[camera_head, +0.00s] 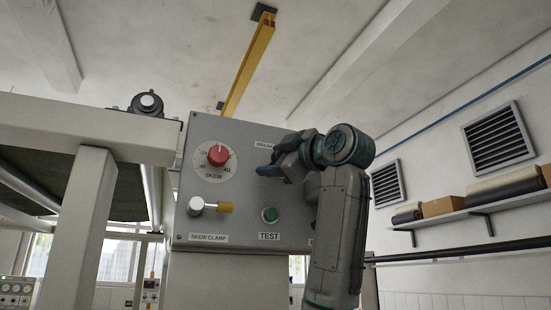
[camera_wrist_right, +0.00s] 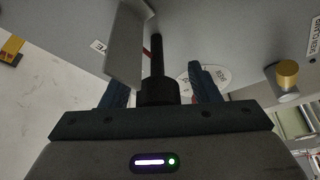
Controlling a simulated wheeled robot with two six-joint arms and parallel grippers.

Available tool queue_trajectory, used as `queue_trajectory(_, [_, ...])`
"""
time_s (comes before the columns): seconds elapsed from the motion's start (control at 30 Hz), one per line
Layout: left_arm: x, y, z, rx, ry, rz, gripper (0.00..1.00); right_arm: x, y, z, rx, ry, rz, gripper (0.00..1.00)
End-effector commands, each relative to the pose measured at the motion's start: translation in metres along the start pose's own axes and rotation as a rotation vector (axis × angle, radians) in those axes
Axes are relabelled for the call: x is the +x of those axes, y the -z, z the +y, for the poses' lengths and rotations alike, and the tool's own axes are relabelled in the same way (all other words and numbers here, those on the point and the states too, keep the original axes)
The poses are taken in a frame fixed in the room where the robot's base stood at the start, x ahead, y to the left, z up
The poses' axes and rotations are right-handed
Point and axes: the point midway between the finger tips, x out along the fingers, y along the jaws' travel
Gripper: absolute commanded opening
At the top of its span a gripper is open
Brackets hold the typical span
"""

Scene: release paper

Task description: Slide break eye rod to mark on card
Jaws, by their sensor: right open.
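A grey control panel (camera_head: 228,132) faces me in the head view. My right gripper (camera_head: 268,158) is open in front of its upper right part. In the right wrist view a black rod (camera_wrist_right: 157,55) with a thick dark collar (camera_wrist_right: 158,92) stands between the two blue fingers of my right gripper (camera_wrist_right: 160,88); neither finger visibly touches it. A grey flat plate (camera_wrist_right: 125,45) is beside the rod, with a thin red line near it. I cannot make out a mark on a card. In the head view the gripper hides the rod. My left gripper is out of view.
The panel carries a red skew knob (camera_head: 217,155), a brass-tipped skew clamp (camera_head: 212,206) and a green test button (camera_head: 270,214). A machine frame (camera_head: 85,125) stands at the left. A shelf (camera_head: 470,208) with rolls is on the right wall.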

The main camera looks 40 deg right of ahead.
Motion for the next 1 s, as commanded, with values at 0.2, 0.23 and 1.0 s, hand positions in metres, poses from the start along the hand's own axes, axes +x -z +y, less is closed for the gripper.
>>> queue_trajectory(0.2, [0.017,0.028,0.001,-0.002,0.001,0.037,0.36,-0.021,-0.002,-0.003,-0.001,-0.004,0.002,0.56])
queue_trajectory(0.23, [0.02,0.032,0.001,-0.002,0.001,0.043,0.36,-0.026,-0.002,-0.003,-0.001,-0.005,0.002,0.56])
queue_trajectory(1.0, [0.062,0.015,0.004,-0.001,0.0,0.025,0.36,-0.11,0.001,0.0,0.0,0.0,0.0,0.56])
